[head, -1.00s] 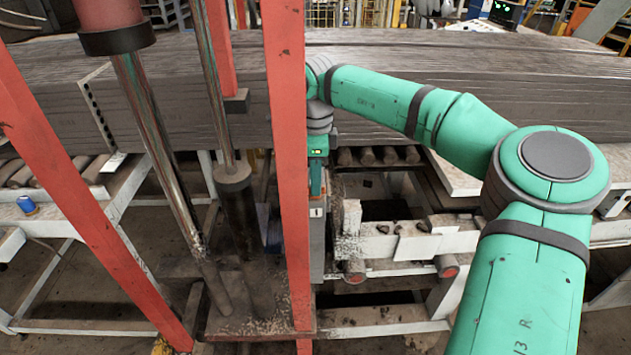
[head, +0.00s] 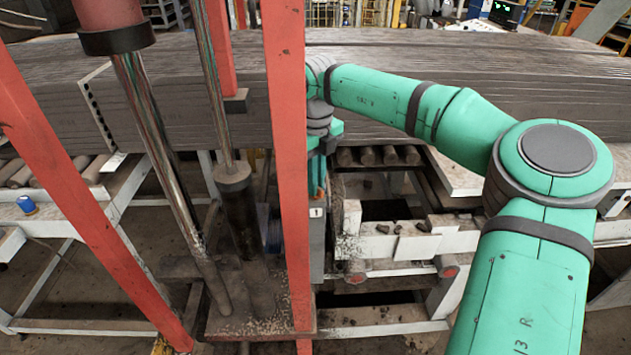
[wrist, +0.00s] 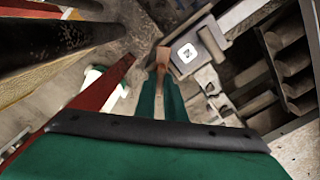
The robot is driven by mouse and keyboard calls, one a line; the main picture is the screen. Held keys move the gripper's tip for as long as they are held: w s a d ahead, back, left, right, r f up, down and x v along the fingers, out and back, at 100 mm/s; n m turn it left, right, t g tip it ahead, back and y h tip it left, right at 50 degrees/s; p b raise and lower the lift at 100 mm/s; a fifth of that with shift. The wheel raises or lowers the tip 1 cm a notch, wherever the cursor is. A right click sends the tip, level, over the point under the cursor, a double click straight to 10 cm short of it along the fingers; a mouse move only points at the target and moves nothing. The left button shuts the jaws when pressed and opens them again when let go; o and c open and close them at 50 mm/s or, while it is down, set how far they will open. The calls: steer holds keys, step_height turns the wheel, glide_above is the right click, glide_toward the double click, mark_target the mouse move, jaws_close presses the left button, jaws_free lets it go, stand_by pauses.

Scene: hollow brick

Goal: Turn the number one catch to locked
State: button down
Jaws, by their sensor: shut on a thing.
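The number one catch stands on a grey box (head: 317,245) whose white label reads "1" in the head view, just right of a red post. In the wrist view its copper-coloured handle (wrist: 163,54) shows beside the white label (wrist: 187,53). My gripper (wrist: 161,85) is shut on this handle, with green fingers on either side of it. In the head view my gripper (head: 317,178) points down above the box, and the red post hides part of it. The lock marking is not readable.
A red post (head: 287,150) stands close in front of my gripper on the left. A shiny cylinder rod (head: 158,160) slants farther left. Stacked grey boards (head: 480,85) lie behind. A white frame with rubble (head: 400,240) is to the right of the box.

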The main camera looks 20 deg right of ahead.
steer(key=m, duration=0.4)
steer(key=shift+m, duration=2.2)
steer(key=c, duration=1.8)
jaws_free()
steer(key=shift+c, duration=0.2)
steer(key=shift+r, duration=0.15)
step_height(320, 180, up, 11)
steer(key=shift+f, duration=0.2)
